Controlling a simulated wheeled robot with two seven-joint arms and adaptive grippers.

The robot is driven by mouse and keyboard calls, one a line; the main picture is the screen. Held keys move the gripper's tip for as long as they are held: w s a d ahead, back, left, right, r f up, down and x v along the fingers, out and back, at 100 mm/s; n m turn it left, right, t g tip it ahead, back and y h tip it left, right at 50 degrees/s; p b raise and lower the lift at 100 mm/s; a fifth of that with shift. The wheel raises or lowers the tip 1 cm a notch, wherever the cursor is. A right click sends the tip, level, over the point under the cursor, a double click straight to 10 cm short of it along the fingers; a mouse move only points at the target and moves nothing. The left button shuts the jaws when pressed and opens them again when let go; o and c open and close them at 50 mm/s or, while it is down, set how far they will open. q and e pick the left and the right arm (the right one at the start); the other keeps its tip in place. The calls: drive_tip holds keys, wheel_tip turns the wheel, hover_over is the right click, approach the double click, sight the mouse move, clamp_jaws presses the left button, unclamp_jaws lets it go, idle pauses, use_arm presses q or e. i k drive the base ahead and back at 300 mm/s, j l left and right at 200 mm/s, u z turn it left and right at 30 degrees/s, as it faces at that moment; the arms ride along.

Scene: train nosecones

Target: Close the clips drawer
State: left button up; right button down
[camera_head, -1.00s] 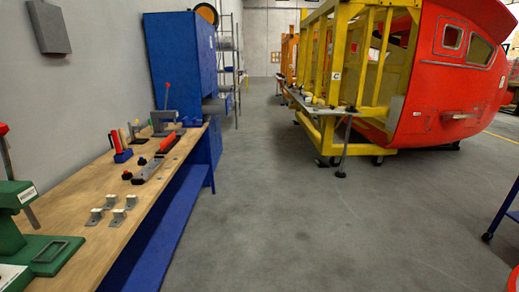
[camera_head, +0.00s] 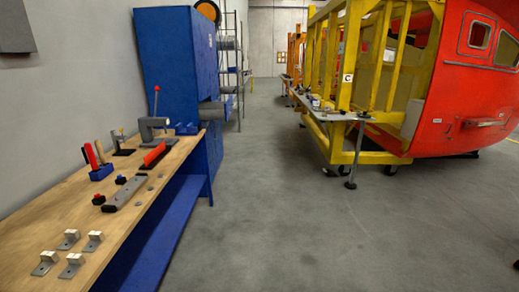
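A tall blue cabinet (camera_head: 170,62) stands past the far end of the workbench, against the left wall. A grey-blue, drawer-like part (camera_head: 213,112) juts out from the cabinet's right-hand side into the aisle. It looks like an open drawer, but I see no label and cannot tell whether it is the clips drawer. Its contents are hidden. Neither of my grippers is in view.
The wooden-topped workbench (camera_head: 115,225) on the left holds several metal brackets, a vise and tools. A metal shelf rack (camera_head: 229,60) stands behind the cabinet. A yellow frame (camera_head: 345,90) with a red nosecone (camera_head: 465,100) is on the right. The grey floor between is clear.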

sight(213, 107)
drive_tip(key=i+u, duration=0.1)
drive_tip(key=i, duration=1.1)
drive_tip(key=i+l, duration=0.15)
drive_tip(key=i, duration=1.05)
drive_tip(key=i+u, duration=0.25)
drive_tip(key=i, duration=0.25)
drive_tip(key=i+l+u, duration=0.2)
drive_tip(key=i, duration=0.35)
drive_tip(key=j, duration=0.1)
